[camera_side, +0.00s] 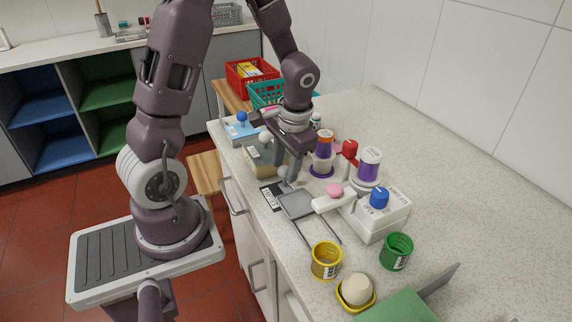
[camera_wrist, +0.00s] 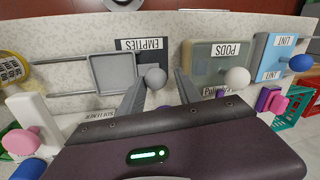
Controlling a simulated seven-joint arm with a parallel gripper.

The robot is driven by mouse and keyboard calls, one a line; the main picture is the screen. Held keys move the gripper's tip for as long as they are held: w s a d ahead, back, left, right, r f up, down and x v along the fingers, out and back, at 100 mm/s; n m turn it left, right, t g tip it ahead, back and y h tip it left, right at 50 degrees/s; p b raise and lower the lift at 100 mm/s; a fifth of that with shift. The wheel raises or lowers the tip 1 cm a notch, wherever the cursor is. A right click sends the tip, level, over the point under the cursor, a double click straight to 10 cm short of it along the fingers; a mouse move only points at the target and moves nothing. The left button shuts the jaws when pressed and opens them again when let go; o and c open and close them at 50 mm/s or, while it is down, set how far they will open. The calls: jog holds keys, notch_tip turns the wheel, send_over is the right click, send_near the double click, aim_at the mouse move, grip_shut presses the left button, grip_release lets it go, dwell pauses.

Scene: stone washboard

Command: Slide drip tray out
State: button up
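The likely drip tray is a shallow grey square tray (camera_side: 297,204) on two thin metal rails; it fills the centre-left of the wrist view (camera_wrist: 113,72). A grey ball knob (camera_wrist: 155,77) stands at its right edge in the wrist view, beside a dark plate marked EMPTIES (camera_wrist: 140,44). My gripper (camera_wrist: 160,78) is open, its fingers on either side of the knob. The knob is nearer the left finger, and I cannot tell whether they touch. In the side view my gripper (camera_side: 287,175) points down just behind the tray.
A PODS box (camera_wrist: 215,58) with a white knob and a blue LINT box (camera_wrist: 272,55) stand to the right in the wrist view. A white block with a pink knob (camera_side: 334,190) is close beside the tray. A yellow cup (camera_side: 326,260) stands past the rail ends.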

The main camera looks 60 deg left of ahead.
jog(key=shift+r, duration=0.1)
jog(key=r, duration=0.3)
jog(key=d+r, duration=0.1)
jog(key=r, duration=0.2)
jog(key=shift+w+d, duration=0.1)
jog(key=shift+d+r, duration=0.1)
jog(key=shift+r, duration=0.3)
jog(key=shift+d+r, duration=0.15)
jog(key=shift+r, duration=0.15)
jog(key=s+d+r+m+t+h, duration=0.2)
jog(key=s+d+r+t, duration=0.4)
jog(key=s+d+r, duration=0.4)
jog(key=shift+s+d+r, duration=0.35)
jog(key=shift+s+d, duration=0.6)
jog(key=shift+s, duration=0.3)
